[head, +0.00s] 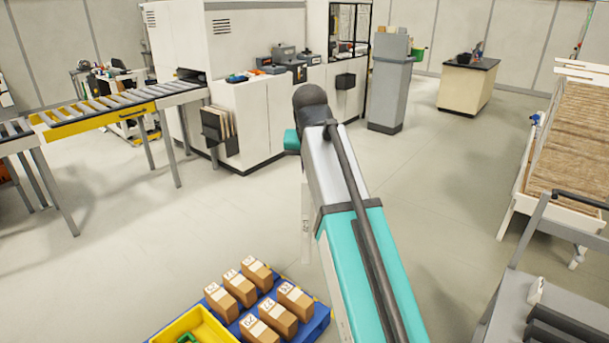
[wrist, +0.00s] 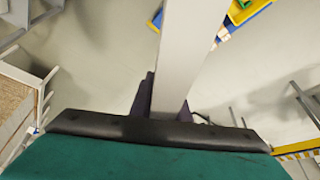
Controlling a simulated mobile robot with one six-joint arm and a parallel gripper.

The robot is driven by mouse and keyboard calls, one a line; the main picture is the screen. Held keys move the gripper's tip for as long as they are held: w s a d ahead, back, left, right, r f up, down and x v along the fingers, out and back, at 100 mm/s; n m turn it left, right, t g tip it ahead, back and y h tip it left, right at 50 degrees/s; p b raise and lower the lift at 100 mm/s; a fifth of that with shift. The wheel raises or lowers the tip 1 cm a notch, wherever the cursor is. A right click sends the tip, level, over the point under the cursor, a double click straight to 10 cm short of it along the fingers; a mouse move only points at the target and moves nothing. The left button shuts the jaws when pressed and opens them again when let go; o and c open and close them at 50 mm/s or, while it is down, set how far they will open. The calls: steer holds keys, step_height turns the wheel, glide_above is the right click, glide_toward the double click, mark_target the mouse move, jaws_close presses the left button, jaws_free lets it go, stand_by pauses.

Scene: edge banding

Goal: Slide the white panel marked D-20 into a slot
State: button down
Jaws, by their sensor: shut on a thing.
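A long pale panel (wrist: 190,50) stretches away from my gripper (wrist: 162,105) in the wrist view, seen nearly edge-on. My gripper is shut on it, with a dark finger beside its lower end; the other finger is mostly hidden. In the head view a narrow pale strip (head: 306,225), probably the panel, hangs left of my arm above the floor. My arm hides the gripper there. No D-20 mark is readable. I cannot tell which opening is the slot.
A blue pallet (head: 318,322) with several marked boxes (head: 278,318) and a yellow bin (head: 195,325) lies low in front. A grey cart (head: 560,260) and a board rack (head: 575,150) stand right. A roller conveyor (head: 110,103) and white machine (head: 250,110) stand left. The middle-right floor is clear.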

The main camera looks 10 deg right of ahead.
steer(key=shift+w+r, duration=0.1)
steer(key=shift+w, duration=0.2)
steer(key=shift+a, duration=0.2)
